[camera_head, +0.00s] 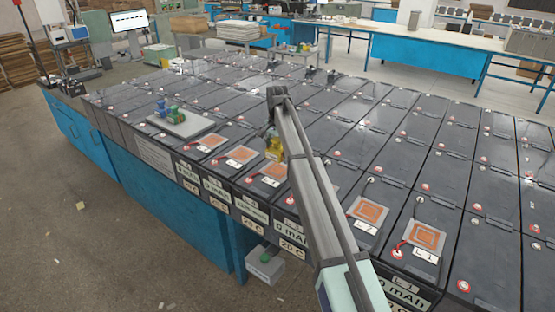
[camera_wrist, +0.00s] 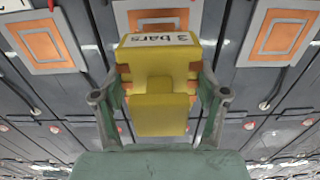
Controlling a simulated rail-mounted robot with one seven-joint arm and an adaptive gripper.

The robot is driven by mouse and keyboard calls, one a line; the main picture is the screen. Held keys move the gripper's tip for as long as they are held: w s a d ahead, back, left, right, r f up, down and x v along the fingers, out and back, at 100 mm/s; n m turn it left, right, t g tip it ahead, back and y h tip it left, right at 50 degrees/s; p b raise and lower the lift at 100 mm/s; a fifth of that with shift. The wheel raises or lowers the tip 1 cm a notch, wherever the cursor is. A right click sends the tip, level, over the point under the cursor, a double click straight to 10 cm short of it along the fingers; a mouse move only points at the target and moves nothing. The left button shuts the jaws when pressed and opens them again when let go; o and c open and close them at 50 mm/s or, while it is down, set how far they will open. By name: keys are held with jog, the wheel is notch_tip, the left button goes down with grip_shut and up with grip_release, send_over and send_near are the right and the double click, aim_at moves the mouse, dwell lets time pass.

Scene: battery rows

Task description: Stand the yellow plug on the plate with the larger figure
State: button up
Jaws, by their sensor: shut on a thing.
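The yellow plug (camera_wrist: 160,85) is between the fingers of my gripper (camera_wrist: 160,105) in the wrist view. A white label reading "3 bars" appears upside down on its upper face. In the head view the yellow plug (camera_head: 274,148) shows beside my arm, over the battery row; whether it touches anything I cannot tell. Pale plates with orange square figures lie on the batteries: two at right, marked L1 (camera_head: 425,236) and L2 (camera_head: 367,211), and three others, one near my gripper (camera_head: 272,171). In the wrist view plates show at left (camera_wrist: 45,40), behind the plug, and at right (camera_wrist: 280,38).
A grey tray (camera_head: 188,128) with a blue plug (camera_head: 161,109) and a green plug (camera_head: 174,115) stands on the batteries at left. Dark batteries with red and white terminals fill the bench. A grey box (camera_head: 265,266) is below the front edge.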

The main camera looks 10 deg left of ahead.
aim_at(278, 139)
jog(key=shift+f+p, duration=0.9)
jog(key=shift+f, duration=2.3)
jog(key=shift+f, duration=0.15)
jog(key=o, duration=1.3)
notch_tip(278, 139, up, 12)
jog(key=b, duration=0.4)
jog(key=shift+r, duration=0.2)
